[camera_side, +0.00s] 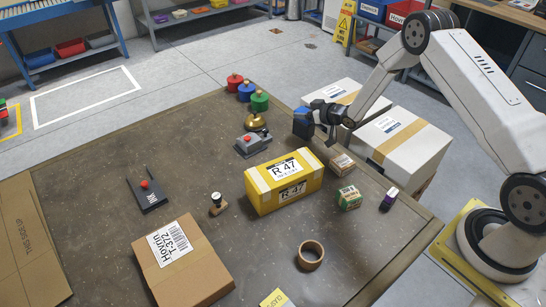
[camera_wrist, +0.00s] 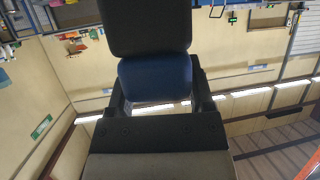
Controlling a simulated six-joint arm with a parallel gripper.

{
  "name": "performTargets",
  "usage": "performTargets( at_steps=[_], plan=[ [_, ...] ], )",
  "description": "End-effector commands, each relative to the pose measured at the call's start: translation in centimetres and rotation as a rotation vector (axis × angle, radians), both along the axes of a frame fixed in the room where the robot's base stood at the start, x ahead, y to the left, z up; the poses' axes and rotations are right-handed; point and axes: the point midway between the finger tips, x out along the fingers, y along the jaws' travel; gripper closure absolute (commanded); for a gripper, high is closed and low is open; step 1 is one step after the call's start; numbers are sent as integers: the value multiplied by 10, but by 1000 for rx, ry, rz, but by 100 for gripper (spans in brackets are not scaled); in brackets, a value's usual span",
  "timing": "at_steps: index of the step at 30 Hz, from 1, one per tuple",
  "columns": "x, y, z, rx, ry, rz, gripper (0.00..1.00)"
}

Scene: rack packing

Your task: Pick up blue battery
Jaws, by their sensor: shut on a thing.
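The blue battery (camera_side: 303,123) is blue and dark, and it sits at the end of my gripper (camera_side: 318,116) in the side view, at the far right edge of the table. In the wrist view the battery (camera_wrist: 155,78) has a blue lower part and a dark upper part. It fills the space between the two fingers of my gripper (camera_wrist: 157,92), which is shut on it. The wrist view looks out at the room walls, and no table surface shows under the battery. The exact gap below it is hard to tell.
A yellow R 47 box (camera_side: 284,185) stands mid-table, near a small carton (camera_side: 342,162), a green-and-brown box (camera_side: 348,198) and a purple-and-white item (camera_side: 389,199). Coloured weights (camera_side: 259,101) and a brass bell (camera_side: 255,122) stand behind. White cartons (camera_side: 402,146) stand beside the table.

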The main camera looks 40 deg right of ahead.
Motion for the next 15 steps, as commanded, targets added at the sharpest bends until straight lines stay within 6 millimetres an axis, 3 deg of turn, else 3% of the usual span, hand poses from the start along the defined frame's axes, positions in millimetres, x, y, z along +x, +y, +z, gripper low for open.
performTargets(
  at_steps=[4, 15],
  plan=[
    [-1, 0, 19, 0, -5, 1, 100],
    [-37, 6, 62, -1, -7, 1, 100]
  ],
)
